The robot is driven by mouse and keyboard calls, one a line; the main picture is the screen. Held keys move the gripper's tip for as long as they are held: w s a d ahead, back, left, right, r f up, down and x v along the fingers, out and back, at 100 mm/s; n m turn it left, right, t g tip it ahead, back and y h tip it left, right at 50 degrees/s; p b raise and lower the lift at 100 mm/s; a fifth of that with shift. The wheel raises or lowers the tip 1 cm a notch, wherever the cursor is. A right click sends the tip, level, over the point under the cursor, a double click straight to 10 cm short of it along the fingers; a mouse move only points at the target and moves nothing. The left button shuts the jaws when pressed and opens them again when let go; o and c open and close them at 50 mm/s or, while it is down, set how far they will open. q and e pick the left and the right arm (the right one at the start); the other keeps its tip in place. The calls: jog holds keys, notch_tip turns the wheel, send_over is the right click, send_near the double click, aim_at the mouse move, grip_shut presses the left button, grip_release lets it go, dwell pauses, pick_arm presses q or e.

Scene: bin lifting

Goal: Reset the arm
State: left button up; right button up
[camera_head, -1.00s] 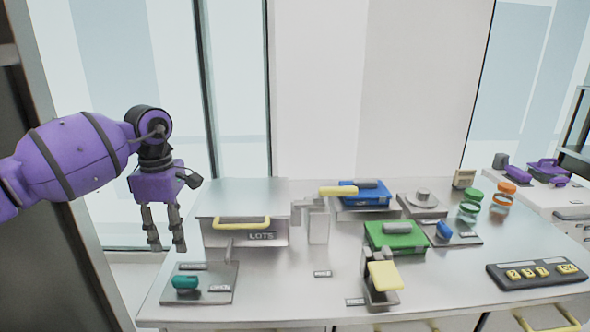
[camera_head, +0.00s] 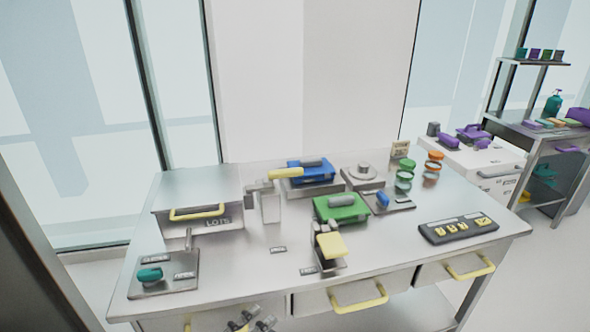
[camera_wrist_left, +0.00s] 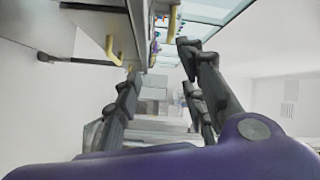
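My left gripper (camera_wrist_left: 158,95) fills the lower part of the left wrist view. Its dark fingers are spread apart with nothing between them, and its purple body shows along the bottom. In the head view only dark fingertips (camera_head: 250,321) show at the bottom edge, in front of the table's drawers; they appear to be my left gripper's. The rest of that arm is out of the head view. My right gripper is not in view.
The steel table (camera_head: 235,270) carries a box with a yellow handle (camera_head: 197,212), a blue case (camera_head: 311,175), a green case (camera_head: 341,212) and a button panel (camera_head: 458,228). Yellow drawer handles (camera_head: 357,298) stick out at its front. A shelf (camera_head: 545,125) stands right.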

pick_arm(q)
jog(key=s+a+f+n+y+p, duration=0.2)
jog(key=s+a+f+n+y, duration=0.8)
jog(key=n, duration=0.5)
jog(key=s+a+f+n+g+y, duration=0.1)
jog(key=s+f+n+g, duration=0.1)
jog(key=s, duration=0.5)
jog(key=s+a+f+n+g+y, duration=0.1)
jog(key=s+f+n+g, duration=0.1)
jog(key=s+f+n, duration=0.3)
jog(key=s+f, duration=0.1)
jog(key=s, duration=0.2)
jog(key=shift+a+g, duration=0.15)
jog(key=shift+g, duration=0.25)
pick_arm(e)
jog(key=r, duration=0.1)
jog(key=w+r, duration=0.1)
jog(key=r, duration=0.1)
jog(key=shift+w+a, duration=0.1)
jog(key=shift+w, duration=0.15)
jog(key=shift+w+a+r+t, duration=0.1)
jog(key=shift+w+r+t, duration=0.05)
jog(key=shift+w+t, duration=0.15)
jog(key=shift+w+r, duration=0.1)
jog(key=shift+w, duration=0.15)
pick_arm(q)
jog(key=shift+r, duration=0.1)
jog(key=shift+c, duration=0.4)
